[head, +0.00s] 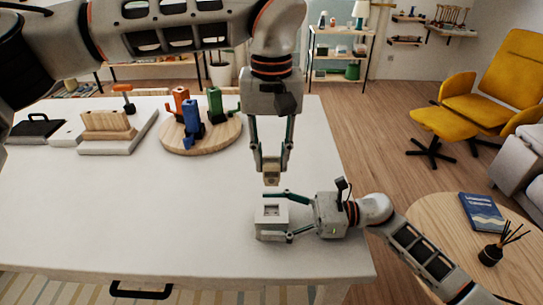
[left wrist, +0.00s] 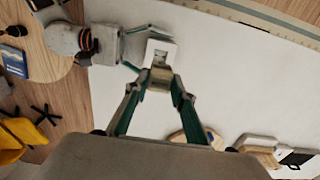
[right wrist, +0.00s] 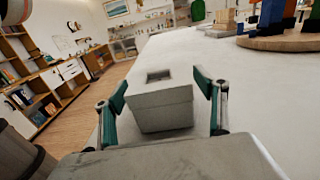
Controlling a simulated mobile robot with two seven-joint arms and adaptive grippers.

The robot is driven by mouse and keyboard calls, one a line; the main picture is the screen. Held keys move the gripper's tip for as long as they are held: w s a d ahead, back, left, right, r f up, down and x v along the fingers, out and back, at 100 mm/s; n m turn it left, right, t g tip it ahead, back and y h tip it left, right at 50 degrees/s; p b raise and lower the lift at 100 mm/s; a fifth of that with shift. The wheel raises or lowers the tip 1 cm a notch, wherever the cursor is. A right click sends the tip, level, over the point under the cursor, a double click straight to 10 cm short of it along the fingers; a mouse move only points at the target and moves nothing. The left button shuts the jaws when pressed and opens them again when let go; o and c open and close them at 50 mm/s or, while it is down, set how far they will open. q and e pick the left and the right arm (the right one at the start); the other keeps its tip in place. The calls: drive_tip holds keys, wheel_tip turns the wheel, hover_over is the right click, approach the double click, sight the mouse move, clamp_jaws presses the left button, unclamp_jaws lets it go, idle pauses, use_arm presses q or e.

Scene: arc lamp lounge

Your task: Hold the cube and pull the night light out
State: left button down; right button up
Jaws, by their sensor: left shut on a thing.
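The white cube (head: 272,228) stands on the white table near its right front corner, with a square socket in its top face; it also shows in the left wrist view (left wrist: 153,60) and the right wrist view (right wrist: 162,108). My left gripper (head: 271,168) points down above the cube, shut on the small beige night light (head: 271,179). The night light also shows between the fingertips in the left wrist view (left wrist: 161,77). It appears clear of the socket. My right gripper (head: 277,215) is open around the cube, its fingers on either side with a gap visible.
A round wooden board (head: 205,143) with orange, blue and green pieces lies behind to the left. A pale tray with a wooden block (head: 106,126) and a black-handled item (head: 35,128) stand farther left. The table's front left is clear. A round side table (head: 450,225) stands at right.

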drive_tip(key=shift+d, duration=0.15)
drive_tip(key=d, duration=1.1)
drive_tip(key=shift+d, duration=0.4)
